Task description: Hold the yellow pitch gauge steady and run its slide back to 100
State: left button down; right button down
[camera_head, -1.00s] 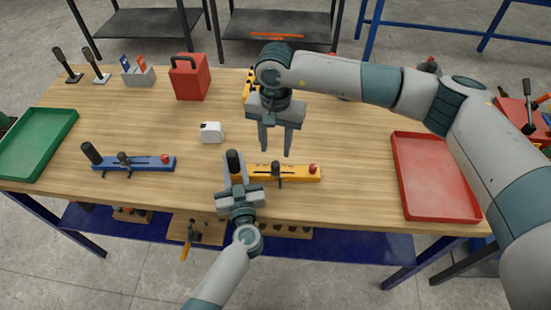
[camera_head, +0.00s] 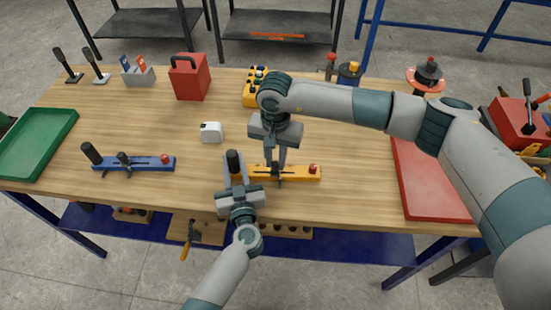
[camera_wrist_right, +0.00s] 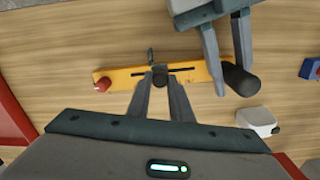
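The yellow pitch gauge (camera_head: 300,173) lies on the bench as a long bar with a black upright handle (camera_head: 234,162) at its left end and a red knob (camera_head: 314,168) at its right. My left gripper (camera_head: 236,178) is at the handle, its fingers on either side, and appears shut on it. My right gripper (camera_head: 276,164) points down at the dark slide (camera_wrist_right: 160,76) near the bar's middle. In the right wrist view its fingers flank the slide closely and appear shut on it. The scale cannot be read, and the fingers partly hide the slide in the head view.
A blue gauge (camera_head: 150,163) lies to the left, and a white block (camera_head: 211,132) stands behind the left gripper. A green tray (camera_head: 62,125) is at far left, a red tray (camera_head: 440,200) at right. A yellow box with buttons (camera_head: 252,90) stands behind my right gripper.

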jog(key=shift+w+a, duration=0.1)
jog(key=shift+a, duration=1.45)
jog(key=c, duration=1.6)
grip_release()
notch_tip(320, 180, up, 12)
jog(key=shift+r, duration=0.1)
